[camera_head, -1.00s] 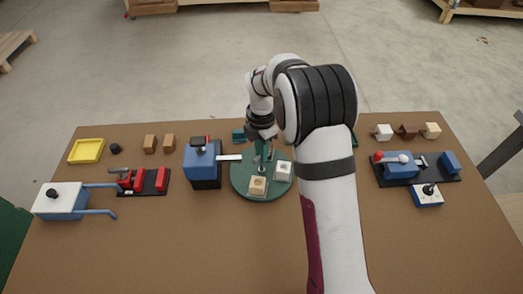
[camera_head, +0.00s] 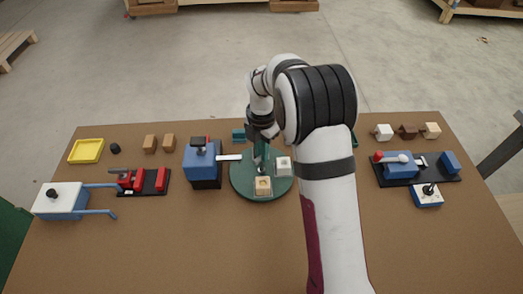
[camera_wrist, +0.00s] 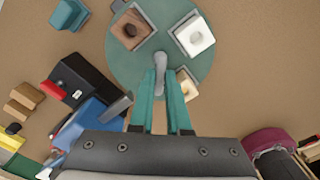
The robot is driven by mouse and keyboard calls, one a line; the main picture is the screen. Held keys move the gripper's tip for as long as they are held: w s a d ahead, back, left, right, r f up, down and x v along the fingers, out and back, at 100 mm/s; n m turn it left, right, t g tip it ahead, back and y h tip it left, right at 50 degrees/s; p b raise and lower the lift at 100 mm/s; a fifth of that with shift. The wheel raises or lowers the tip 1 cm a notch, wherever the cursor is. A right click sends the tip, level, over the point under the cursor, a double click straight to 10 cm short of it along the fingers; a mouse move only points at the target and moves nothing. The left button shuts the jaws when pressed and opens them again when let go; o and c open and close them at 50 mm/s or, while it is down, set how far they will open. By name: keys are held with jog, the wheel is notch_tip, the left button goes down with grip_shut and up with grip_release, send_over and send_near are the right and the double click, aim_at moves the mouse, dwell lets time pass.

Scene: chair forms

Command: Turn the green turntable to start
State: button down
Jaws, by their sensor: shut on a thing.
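The round green turntable (camera_head: 240,186) lies on the table, left of my arm in the head view. It also fills the top middle of the wrist view (camera_wrist: 125,68). A white block (camera_wrist: 194,35), a brown block (camera_wrist: 131,30) and a light wooden block (camera_wrist: 187,84) sit in holders on it. My gripper (camera_wrist: 160,78) is over the turntable, its teal fingers shut on a slim grey handle (camera_wrist: 160,62). In the head view, my gripper (camera_head: 260,158) partly hides the handle and the far side of the turntable.
A blue machine (camera_head: 201,165) with a white bar (camera_head: 229,157) stands close left of the turntable. A teal block (camera_head: 238,135) is behind it. A red clamp fixture (camera_head: 145,181) stands further left, and a blue fixture (camera_head: 402,166) at right. The table in front is clear.

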jog(key=shift+d, duration=0.1)
jog(key=c, duration=0.9)
grip_release()
notch_tip(320, 180, up, 16)
jog(key=shift+f, duration=0.1)
